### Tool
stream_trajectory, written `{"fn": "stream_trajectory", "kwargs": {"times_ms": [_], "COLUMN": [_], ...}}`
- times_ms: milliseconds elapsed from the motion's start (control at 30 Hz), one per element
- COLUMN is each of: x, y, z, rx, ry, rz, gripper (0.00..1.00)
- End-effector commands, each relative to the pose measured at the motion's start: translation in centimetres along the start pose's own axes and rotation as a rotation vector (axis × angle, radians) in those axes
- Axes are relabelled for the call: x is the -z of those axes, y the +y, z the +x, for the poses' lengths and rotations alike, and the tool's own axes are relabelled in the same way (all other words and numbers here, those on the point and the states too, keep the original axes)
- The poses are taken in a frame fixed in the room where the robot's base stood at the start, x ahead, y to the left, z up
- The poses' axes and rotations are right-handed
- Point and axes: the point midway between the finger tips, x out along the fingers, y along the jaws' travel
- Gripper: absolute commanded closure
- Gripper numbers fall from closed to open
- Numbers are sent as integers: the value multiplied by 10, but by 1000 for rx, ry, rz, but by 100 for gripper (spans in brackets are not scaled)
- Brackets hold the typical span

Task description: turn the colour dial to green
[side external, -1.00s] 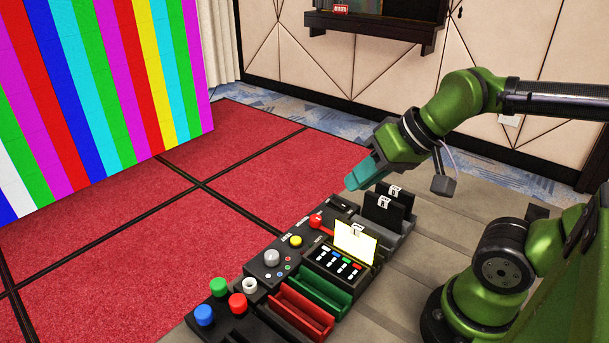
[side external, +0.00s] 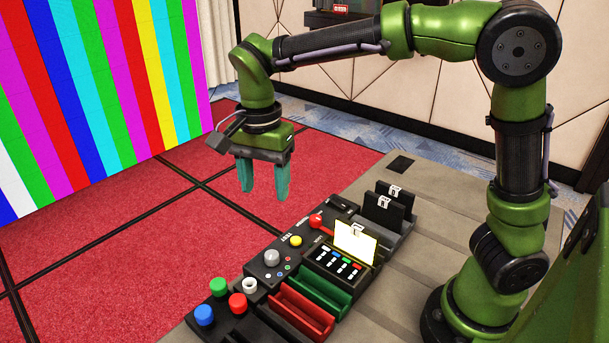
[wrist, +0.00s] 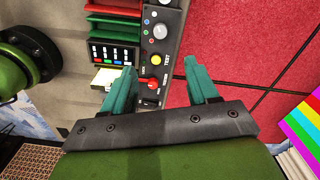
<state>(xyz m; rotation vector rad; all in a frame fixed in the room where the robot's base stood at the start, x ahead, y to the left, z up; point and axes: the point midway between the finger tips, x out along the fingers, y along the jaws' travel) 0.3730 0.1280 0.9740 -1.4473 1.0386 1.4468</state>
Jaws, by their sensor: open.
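The colour dial (side external: 272,258) is a round grey knob on the black console, with small coloured dots beside it. It also shows in the wrist view (wrist: 160,31), near the top. Which dot it points to is too small to tell. My gripper (side external: 263,192) is open and empty, its teal fingers pointing down, well above the console and apart from the dial. In the wrist view, the gap between its fingers (wrist: 161,74) lies over the yellow button and red ball, with the dial further ahead.
A yellow button (side external: 296,241) and a red-balled lever (side external: 316,220) sit near the dial. A lit panel (side external: 355,243), black card holders (side external: 384,210), green and red trays (side external: 303,307) and coloured knobs (side external: 204,314) fill the console. The striped video wall (side external: 100,90) stands left.

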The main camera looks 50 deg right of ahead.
Motion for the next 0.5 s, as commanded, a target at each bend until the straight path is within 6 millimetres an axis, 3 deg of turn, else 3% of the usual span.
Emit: {"fn": "stream_trajectory", "kwargs": {"times_ms": [167,500], "x": [0,0], "y": [1,1], "z": [21,95], "rx": [-4,-4], "ry": [0,0], "rz": [4,3], "gripper": [41,41]}}
